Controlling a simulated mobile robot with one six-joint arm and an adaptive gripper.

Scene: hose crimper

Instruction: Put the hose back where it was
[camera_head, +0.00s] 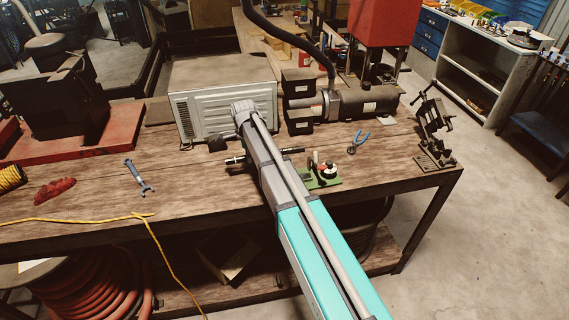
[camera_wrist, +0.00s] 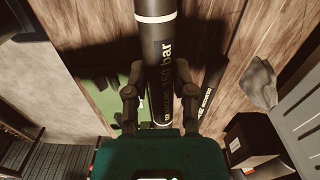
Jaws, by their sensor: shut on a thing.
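The hose (camera_wrist: 157,55) is a thick black tube with a white ring and "150 bar" printing. In the wrist view my gripper (camera_wrist: 160,104) is shut on it, one finger on each side, with the hose running up between them. A second black printed piece (camera_wrist: 212,82) lies close to the right of it. In the head view my arm hides most of the gripper. Dark rod ends show left (camera_head: 237,160) and right (camera_head: 291,150) of the arm, over the workbench (camera_head: 195,190); I cannot tell which belongs to the held hose.
A green-based fixture (camera_head: 322,178) sits close right of my arm. A blue tool (camera_head: 358,141) and a wrench (camera_head: 137,177) lie apart.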

